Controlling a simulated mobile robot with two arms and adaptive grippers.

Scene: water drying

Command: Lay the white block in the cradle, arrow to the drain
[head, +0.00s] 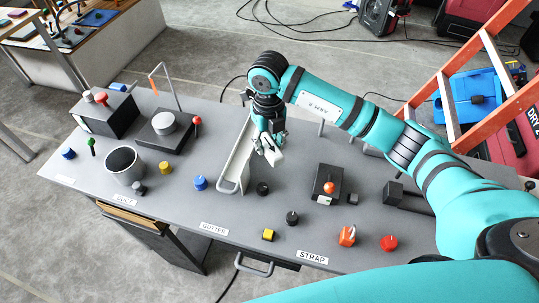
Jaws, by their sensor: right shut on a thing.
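My right gripper (267,144) comes down over the middle of the grey table (325,165). It is shut on a small white block (276,157), which is tilted and appears held above the table. Its arrow is too small to make out. Just left of the block is a long pale trough (237,152) with a looped front end, behind the GUTTER label (214,228). I cannot tell for sure which part is the cradle or the drain. My left gripper is out of view.
A grey cup (124,166), a blue knob (200,183), a yellow block (268,235) and dark knobs stand around the trough. A box with a red-orange ball (329,186) is to the right. An orange ladder (455,92) leans behind my right arm.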

